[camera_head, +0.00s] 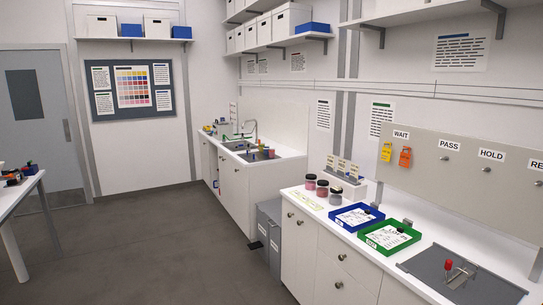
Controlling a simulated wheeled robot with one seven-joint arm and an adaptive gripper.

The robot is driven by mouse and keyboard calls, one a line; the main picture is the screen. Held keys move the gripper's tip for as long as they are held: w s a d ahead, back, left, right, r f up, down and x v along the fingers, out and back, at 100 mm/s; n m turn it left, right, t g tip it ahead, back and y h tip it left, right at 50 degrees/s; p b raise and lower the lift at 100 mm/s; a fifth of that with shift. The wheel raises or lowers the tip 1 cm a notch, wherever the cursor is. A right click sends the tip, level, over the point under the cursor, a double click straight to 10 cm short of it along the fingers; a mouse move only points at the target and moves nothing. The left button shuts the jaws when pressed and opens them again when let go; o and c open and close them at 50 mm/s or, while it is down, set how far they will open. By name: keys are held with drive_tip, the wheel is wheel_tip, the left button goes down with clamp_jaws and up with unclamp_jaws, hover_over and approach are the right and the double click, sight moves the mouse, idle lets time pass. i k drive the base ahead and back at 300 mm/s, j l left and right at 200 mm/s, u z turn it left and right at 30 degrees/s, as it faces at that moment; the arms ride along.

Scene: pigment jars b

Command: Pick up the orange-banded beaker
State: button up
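I cannot make out an orange-banded beaker in this view. Small coloured items (270,153) stand by the sink on the far counter, too small to identify. More small items (208,129) stand at that counter's far end, also too small to tell. My gripper is not in view.
The near counter (345,252) holds several lidded jars (322,188), a blue tray (341,226), a green tray (372,242) and a grey panel with a red-handled part (448,265). A grey bin (270,232) stands between the counters. A white table (8,198) is at left. The floor (150,245) is clear.

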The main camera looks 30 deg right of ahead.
sight(270, 151)
drive_tip(key=i, duration=1.25)
drive_tip(key=i+z, duration=0.15)
drive_tip(key=i, duration=1.05)
drive_tip(key=i+j, duration=0.15)
drive_tip(key=i, duration=1.1)
drive_tip(key=i+z, duration=0.35)
drive_tip(key=i, duration=0.4)
drive_tip(key=i+j+z, duration=0.2)
drive_tip(key=i+z, duration=0.15)
drive_tip(key=i, duration=0.4)
drive_tip(key=i+z, duration=0.25)
drive_tip(key=z, duration=0.15)
drive_tip(key=i+z, duration=0.25)
drive_tip(key=z, duration=0.15)
drive_tip(key=i+z, duration=0.2)
drive_tip(key=z, duration=0.2)
drive_tip(key=i+j+z, duration=0.2)
drive_tip(key=z, duration=0.2)
drive_tip(key=i+j+z, duration=0.2)
drive_tip(key=z, duration=0.2)
drive_tip(key=i+j+z, duration=0.2)
drive_tip(key=j+z, duration=0.15)
